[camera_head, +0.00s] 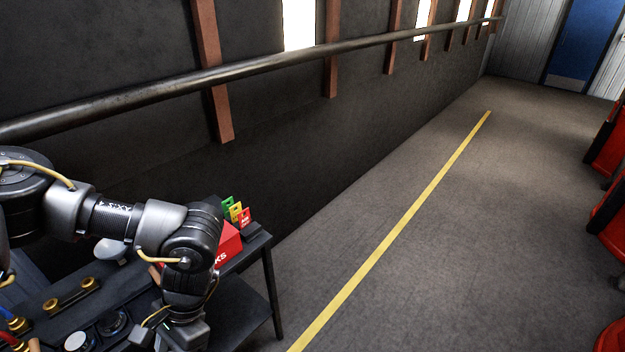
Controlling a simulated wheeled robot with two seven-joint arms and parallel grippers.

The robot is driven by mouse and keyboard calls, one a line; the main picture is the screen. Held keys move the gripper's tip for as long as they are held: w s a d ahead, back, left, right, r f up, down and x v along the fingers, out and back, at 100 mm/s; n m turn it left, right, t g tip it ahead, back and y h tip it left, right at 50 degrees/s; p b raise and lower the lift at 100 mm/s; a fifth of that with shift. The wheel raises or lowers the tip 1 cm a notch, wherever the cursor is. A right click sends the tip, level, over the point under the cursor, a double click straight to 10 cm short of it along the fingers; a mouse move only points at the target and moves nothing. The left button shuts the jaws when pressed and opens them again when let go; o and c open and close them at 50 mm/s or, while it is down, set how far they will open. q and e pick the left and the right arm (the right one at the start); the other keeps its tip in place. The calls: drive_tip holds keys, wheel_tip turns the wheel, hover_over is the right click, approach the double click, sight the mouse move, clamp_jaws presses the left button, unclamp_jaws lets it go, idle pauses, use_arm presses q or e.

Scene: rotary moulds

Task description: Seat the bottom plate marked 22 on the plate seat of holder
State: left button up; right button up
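My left arm comes in from the left over a dark bench (252,250). My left gripper (172,338) is at the bottom edge of the picture; its fingertips are not clearly visible, so I cannot tell if it is open or holds anything. My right gripper is out of view. I cannot make out a plate marked 22. I also cannot identify the holder or its plate seat. A pale round piece (75,341) lies on the bench at the bottom left, and another (110,250) is behind my forearm; no marking is readable on either.
A red box (228,245) with partly hidden white lettering and green, yellow and red tags (236,212) stand at the bench's far end. Brass fittings (70,295) are on the bench. A wall rail (270,62) runs behind. The floor around the yellow line (400,228) is clear; red objects (608,140) stand right.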

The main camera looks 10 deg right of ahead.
use_arm(q)
drive_tip(key=n, duration=0.1)
drive_tip(key=a+r+n+g+h+b, duration=0.1)
drive_tip(key=n, duration=0.1)
drive_tip(key=n+h, duration=0.1)
drive_tip(key=shift+w+a+r+n+g, duration=0.25)
drive_tip(key=shift+a+n+g, duration=0.05)
drive_tip(key=shift+n, duration=0.1)
drive_tip(key=shift+w+a+f+n+h+b, duration=0.1)
drive_tip(key=shift+a+n+h+b, duration=0.15)
drive_tip(key=shift+n+b, duration=0.3)
drive_tip(key=shift+w+a+f+n+h+b, duration=0.1)
drive_tip(key=shift+n+h+b, duration=0.15)
drive_tip(key=shift+n+b, duration=0.25)
wheel_tip(320, 180, down, 5)
drive_tip(key=n+h+b, duration=0.1)
drive_tip(key=n+b, duration=0.1)
drive_tip(key=b, duration=0.5)
drive_tip(key=shift+w+a+n, duration=0.1)
drive_tip(key=shift+w+n, duration=0.05)
drive_tip(key=shift+n, duration=0.2)
